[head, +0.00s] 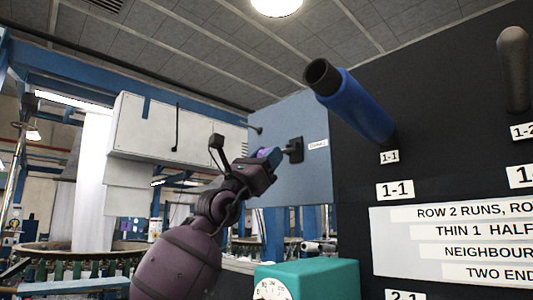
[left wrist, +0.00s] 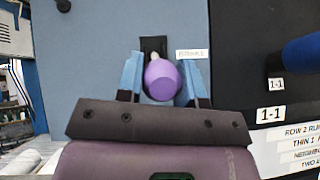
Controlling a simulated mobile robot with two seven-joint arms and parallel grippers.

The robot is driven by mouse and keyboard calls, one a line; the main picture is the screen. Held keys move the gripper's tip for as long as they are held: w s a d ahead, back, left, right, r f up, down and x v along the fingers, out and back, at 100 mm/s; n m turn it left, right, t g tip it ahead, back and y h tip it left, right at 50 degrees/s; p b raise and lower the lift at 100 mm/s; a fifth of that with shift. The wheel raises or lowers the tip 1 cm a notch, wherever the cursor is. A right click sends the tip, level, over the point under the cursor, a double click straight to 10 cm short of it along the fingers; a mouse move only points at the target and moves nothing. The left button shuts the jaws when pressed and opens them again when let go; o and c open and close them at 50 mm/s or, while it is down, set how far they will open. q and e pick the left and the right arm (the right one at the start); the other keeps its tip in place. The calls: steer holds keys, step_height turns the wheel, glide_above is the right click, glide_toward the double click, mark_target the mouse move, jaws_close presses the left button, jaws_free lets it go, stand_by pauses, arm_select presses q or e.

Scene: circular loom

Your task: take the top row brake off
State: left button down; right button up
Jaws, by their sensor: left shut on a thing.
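A lever with a purple knob (head: 264,154) stands on a black mount (head: 293,149) on the blue-grey panel (head: 300,115). A small white label (head: 318,145) sits right of the mount, too small to read surely. My left gripper (head: 271,156) has its blue fingers on either side of the knob. In the left wrist view the round purple knob (left wrist: 163,80) sits between the two fingers (left wrist: 161,86), with the black mount (left wrist: 152,46) behind it. The gripper is shut on the knob. No lever is named as the top row brake in readable writing. My right gripper is not in view.
A blue tube with a dark open end (head: 350,105) juts from the black board (head: 440,140) right of the lever, above labels "1-1". A grey-brown peg (head: 513,70) is further right. A teal box with a dial (head: 310,280) stands below. A white cabinet (head: 160,140) is at left.

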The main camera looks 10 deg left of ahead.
arm_select(q)
steer(key=shift+w+d+f, duration=0.15)
steer(key=shift+w+f, duration=0.05)
steer(key=shift+f, duration=0.4)
steer(key=shift+w+f, duration=0.1)
steer(key=shift+f, duration=0.15)
steer(key=shift+w+d+f, duration=0.1)
steer(key=shift+f, duration=0.05)
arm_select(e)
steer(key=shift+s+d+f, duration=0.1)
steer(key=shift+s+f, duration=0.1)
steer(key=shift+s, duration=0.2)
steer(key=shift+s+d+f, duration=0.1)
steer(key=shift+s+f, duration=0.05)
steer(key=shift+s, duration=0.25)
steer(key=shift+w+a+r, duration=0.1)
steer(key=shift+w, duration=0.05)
arm_select(q)
steer(key=c, duration=1.2)
jaws_free()
steer(key=o, duration=0.4)
steer(key=shift+w+d, duration=0.1)
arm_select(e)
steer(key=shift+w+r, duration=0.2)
arm_select(q)
steer(key=shift+s, duration=0.2)
